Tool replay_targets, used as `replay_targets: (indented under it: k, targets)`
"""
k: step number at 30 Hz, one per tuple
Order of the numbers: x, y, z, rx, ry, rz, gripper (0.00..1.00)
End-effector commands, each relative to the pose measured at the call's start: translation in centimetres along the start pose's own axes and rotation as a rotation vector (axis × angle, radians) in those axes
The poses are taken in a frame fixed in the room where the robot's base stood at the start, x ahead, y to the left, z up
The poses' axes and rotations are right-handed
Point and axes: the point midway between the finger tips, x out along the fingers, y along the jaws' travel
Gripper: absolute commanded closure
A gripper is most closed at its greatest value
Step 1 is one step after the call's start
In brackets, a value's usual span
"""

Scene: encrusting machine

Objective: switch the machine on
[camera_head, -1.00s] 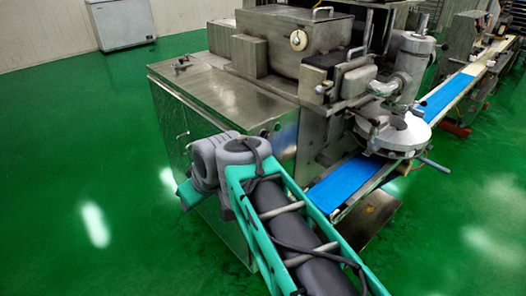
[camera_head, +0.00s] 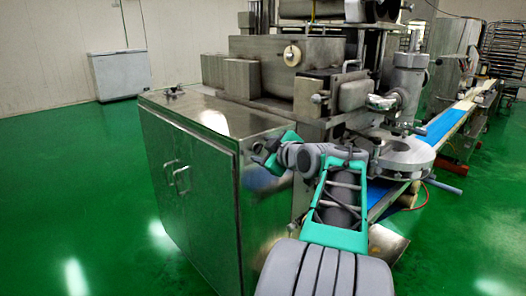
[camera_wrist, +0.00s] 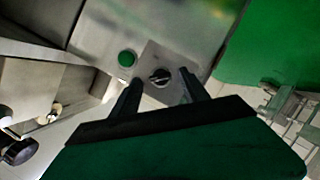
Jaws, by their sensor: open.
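The encrusting machine (camera_head: 190,160) is a steel cabinet with a hopper and head on top. In the wrist view, a control plate (camera_wrist: 178,58) on its steel face carries a black rotary knob (camera_wrist: 160,76). A round green button (camera_wrist: 127,58) sits to the left of the knob. My gripper (camera_wrist: 162,78) is open, its two dark fingers on either side of the knob in the picture; I cannot tell whether they touch it. In the head view, my gripper (camera_head: 266,152) is at the cabinet's right-hand side face, and the knob is hidden there.
A blue conveyor belt (camera_head: 437,127) runs off to the back right. A round metal disc unit (camera_head: 405,155) stands right of my arm. A white chest (camera_head: 120,75) stands at the back left wall. The green floor is clear on the left.

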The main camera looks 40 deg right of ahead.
Motion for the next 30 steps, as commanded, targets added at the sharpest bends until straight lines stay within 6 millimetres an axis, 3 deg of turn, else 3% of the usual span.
replay_targets:
  k: [9,27,30]
  targets:
    - [0.51,-0.05,0.0,0.0,0.0,0.0,0.49]
    - [0.48,-0.05,0.0,0.0,-0.001,0.0,0.98]
    - [0.48,-0.05,0.0,0.0,-0.001,0.0,1.0]
